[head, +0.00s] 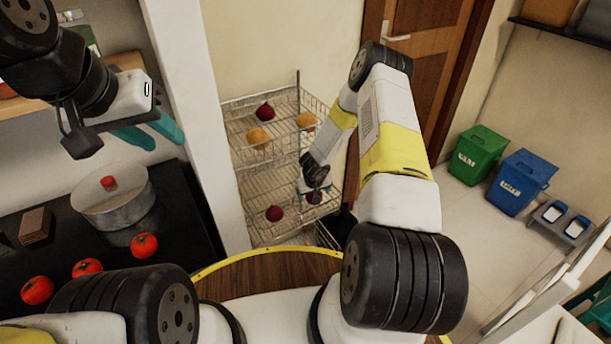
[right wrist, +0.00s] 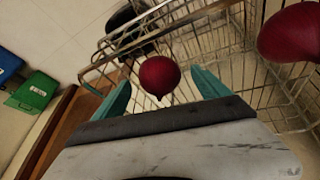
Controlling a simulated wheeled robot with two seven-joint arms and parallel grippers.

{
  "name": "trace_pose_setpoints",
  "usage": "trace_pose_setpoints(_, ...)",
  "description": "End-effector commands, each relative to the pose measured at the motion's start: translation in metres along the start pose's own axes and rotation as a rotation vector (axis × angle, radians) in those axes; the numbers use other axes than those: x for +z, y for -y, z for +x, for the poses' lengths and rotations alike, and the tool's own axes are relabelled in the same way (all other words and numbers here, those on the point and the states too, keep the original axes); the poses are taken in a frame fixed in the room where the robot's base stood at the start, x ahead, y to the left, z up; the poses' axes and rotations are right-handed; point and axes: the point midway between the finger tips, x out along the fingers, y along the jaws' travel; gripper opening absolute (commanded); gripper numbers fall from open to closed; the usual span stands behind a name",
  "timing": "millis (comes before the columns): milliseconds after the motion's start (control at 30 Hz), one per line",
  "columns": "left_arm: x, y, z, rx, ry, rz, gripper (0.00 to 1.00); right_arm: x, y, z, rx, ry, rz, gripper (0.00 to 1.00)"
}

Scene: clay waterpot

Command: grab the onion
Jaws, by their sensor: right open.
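A dark red onion (right wrist: 159,78) lies in the wire rack, seen in the right wrist view between and just beyond my right gripper's fingertips (right wrist: 161,77). The teal fingers are spread to either side of it, and I cannot tell whether they touch it. A second red onion (right wrist: 290,33) is at the upper right of that view. In the head view one red onion (head: 274,213) sits on the lower shelf, and another (head: 314,197) is partly hidden by my right wrist. My left gripper (head: 165,143) is open and empty above the counter.
The rack's upper shelf (head: 240,128) holds a red onion (head: 265,111) and yellow-orange round items (head: 258,136). Wire rims edge the shelves. A metal pot (head: 115,205) and several tomatoes (head: 143,245) are on the black counter. Green (head: 478,153) and blue (head: 517,182) bins stand at right.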

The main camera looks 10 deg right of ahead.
Motion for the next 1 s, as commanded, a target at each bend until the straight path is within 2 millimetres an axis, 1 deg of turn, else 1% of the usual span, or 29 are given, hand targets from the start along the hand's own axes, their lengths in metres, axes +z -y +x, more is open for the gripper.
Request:
trace_pose_setpoints(33, 0.0000, 0.0000, 0.0000, 0.000, 0.000, 0.000, 0.36, 0.0013, 0.0004, 0.0072, -0.001, 0.002, 0.002, 0.85)
trace_pose_setpoints(133, 0.0000, 0.0000, 0.0000, 0.000, 0.000, 0.000, 0.36, 0.0005, 0.0001, 0.0137, 0.000, 0.000, 0.000, 0.85)
trace_pose_setpoints(367, 0.0000, 0.0000, 0.0000, 0.000, 0.000, 0.000, 0.36, 0.0001, 0.0000, 0.0146, 0.000, 0.000, -0.001, 0.85)
trace_pose_setpoints(467, 0.0000, 0.0000, 0.0000, 0.000, 0.000, 0.000, 0.36, 0.0001, 0.0001, 0.0145, 0.000, 0.000, -0.001, 0.68)
trace_pose_setpoints(500, 0.0000, 0.0000, 0.0000, 0.000, 0.000, 0.000, 0.36, 0.0001, 0.0000, 0.0144, 0.000, 0.000, -0.001, 0.60)
trace_pose_setpoints(567, 0.0000, 0.0000, 0.0000, 0.000, 0.000, 0.000, 0.36, 0.0001, 0.0000, 0.0144, 0.000, 0.000, -0.002, 0.48)
trace_pose_setpoints(600, 0.0000, 0.0000, 0.0000, 0.000, 0.000, 0.000, 0.36, 0.0001, 0.0000, 0.0144, 0.000, 0.000, -0.002, 0.40)
trace_pose_setpoints(733, 0.0000, 0.0000, 0.0000, 0.000, 0.000, 0.000, 0.36, 0.0000, 0.0000, 0.0143, 0.000, 0.000, -0.002, 0.15)
trace_pose_setpoints(1000, 0.0000, 0.0000, 0.0000, 0.000, 0.000, 0.000, 0.36, -0.0010, -0.0002, 0.0130, 0.000, -0.001, -0.002, 0.15)
